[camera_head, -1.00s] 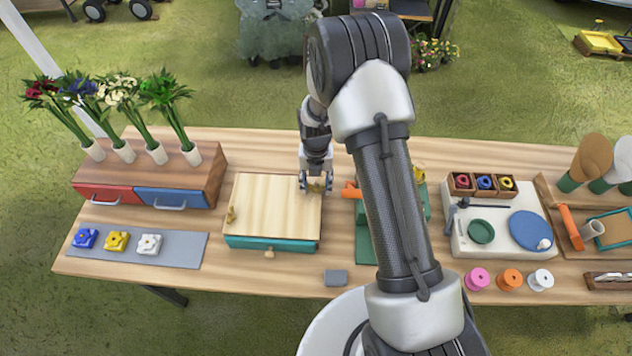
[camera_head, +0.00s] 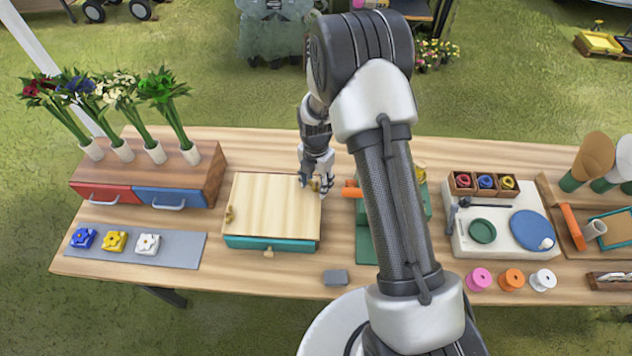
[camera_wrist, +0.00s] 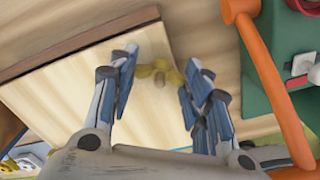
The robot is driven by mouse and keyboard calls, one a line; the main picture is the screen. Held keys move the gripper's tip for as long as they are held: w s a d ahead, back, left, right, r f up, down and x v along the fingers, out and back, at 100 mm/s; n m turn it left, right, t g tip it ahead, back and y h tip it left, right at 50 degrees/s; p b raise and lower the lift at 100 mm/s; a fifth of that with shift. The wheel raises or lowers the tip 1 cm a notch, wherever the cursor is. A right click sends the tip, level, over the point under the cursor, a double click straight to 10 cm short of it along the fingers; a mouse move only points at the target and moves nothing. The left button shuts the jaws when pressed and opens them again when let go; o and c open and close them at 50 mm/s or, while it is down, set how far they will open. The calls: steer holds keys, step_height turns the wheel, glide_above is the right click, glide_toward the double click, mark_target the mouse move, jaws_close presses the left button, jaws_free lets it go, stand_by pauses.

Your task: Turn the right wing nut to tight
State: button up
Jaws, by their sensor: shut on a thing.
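The flower press is a pale wooden board (camera_head: 272,205) over a teal base (camera_head: 262,243). A brass left wing nut (camera_head: 229,214) stands at the board's left edge. The brass right wing nut (camera_head: 315,185) is at the board's right edge, partly hidden by my gripper in the head view. My gripper (camera_head: 317,183) points down over it, and its fingers are shut on the right wing nut. In the wrist view the wing nut (camera_wrist: 158,75) shows between the fingertips of my gripper (camera_wrist: 163,70), its wings reaching toward both fingers.
An orange handle (camera_head: 352,190) on a green tool stands close to the right of my gripper; it looms large in the wrist view (camera_wrist: 262,75). A grey block (camera_head: 335,277) lies in front. A drawer box with flower vases (camera_head: 160,170) stands left.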

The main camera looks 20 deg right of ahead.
steer(key=m, duration=0.5)
steer(key=shift+m+b, duration=0.3)
steer(key=m, duration=1.2)
steer(key=shift+m+b, duration=0.3)
steer(key=shift+b, duration=0.1)
steer(key=m, duration=1)
steer(key=shift+m, duration=0.4)
steer(key=m, duration=1.2)
steer(key=shift+m+b, duration=0.3)
steer(key=shift+m, duration=0.1)
steer(key=m, duration=0.5)
steer(key=shift+m, duration=0.3)
steer(key=shift+c, duration=0.2)
